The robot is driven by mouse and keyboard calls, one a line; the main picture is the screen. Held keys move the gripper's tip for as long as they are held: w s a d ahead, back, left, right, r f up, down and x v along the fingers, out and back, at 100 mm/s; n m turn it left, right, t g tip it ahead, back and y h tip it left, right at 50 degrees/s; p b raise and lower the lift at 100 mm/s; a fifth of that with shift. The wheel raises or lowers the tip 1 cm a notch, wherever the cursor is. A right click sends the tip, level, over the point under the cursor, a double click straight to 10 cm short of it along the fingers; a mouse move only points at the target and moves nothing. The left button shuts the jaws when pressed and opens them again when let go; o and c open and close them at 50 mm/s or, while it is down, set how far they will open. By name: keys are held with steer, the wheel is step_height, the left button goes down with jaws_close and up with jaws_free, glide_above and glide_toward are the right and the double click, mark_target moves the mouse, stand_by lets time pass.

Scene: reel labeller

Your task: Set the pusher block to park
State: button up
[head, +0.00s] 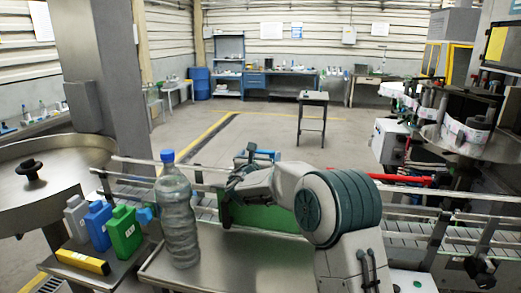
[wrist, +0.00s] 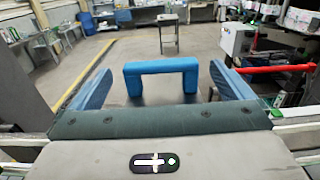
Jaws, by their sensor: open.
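My gripper (wrist: 163,68) is open, with one blue finger at each side of the wrist view. In the head view the gripper (head: 258,156) is small and partly hidden behind my arm, over the conveyor area. A blue U-shaped piece (wrist: 160,66) stands between the fingers in the wrist view, with a visible gap to each. I cannot tell whether it is the pusher block or touches anything. A red bar (head: 405,178) lies to the right of my arm; it also shows in the wrist view (wrist: 275,69). No park mark is legible.
A clear bottle with a blue cap (head: 178,215) stands close left of my arm. Grey (head: 76,218), blue (head: 98,225) and green (head: 124,232) containers and a yellow box (head: 82,262) are further left. Metal rails (head: 440,215) border the conveyor. The floor beyond is mostly open.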

steer(key=shift+w+d, duration=0.15)
steer(key=shift+w, duration=0.7)
